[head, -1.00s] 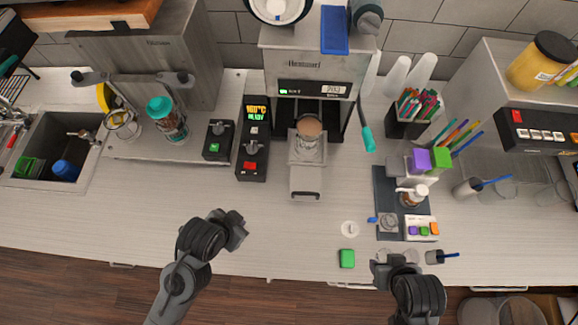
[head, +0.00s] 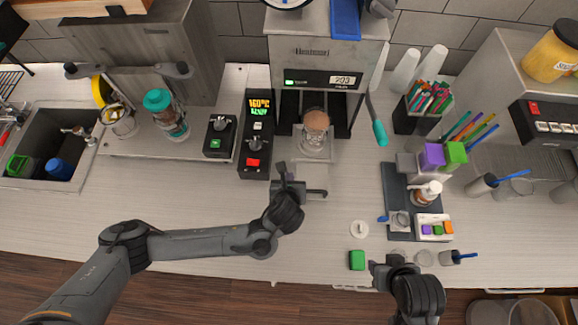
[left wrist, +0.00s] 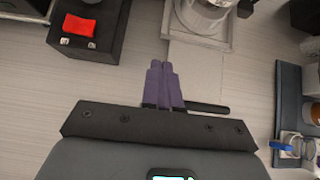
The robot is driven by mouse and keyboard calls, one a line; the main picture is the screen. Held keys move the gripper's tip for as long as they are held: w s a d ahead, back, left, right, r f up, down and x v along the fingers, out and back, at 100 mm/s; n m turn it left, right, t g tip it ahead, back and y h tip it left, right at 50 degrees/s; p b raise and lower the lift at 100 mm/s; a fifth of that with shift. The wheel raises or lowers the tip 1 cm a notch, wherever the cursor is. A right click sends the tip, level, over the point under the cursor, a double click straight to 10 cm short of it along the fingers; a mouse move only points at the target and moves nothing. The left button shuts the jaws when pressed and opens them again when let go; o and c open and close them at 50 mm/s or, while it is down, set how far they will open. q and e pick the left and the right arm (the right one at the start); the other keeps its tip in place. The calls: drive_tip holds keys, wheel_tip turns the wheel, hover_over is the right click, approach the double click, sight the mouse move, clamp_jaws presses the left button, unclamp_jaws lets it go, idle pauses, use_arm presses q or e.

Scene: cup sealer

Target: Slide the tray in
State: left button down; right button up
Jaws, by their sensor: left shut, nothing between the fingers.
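The sealer's pale tray (head: 318,172) sticks out from the front of the sealing machine (head: 314,60). A clear cup with a brown top (head: 316,121) stands in its holder part. The tray's dark handle (head: 317,193) is at its near end; it also shows in the left wrist view (left wrist: 207,108). My left gripper (head: 281,168) is shut and empty at the left of the handle. In the left wrist view its fingers (left wrist: 162,84) overlap the handle's left part; contact cannot be told. My right gripper (head: 380,267) is near the counter's front edge, its fingers unclear.
A black control box (head: 256,137) stands left of the tray. The teal-tipped lever (head: 380,133) hangs at the machine's right. A dark mat (head: 395,180) with small items, a white disc (head: 359,230) and a green block (head: 357,260) lie to the right. The counter's front middle is clear.

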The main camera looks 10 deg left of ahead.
use_arm(q)
drive_tip(key=b+x, duration=0.1)
drive_tip(key=x, duration=0.9)
drive_tip(key=shift+a, duration=0.1)
use_arm(e)
drive_tip(key=shift+d+f, duration=0.15)
drive_tip(key=shift+f, duration=0.35)
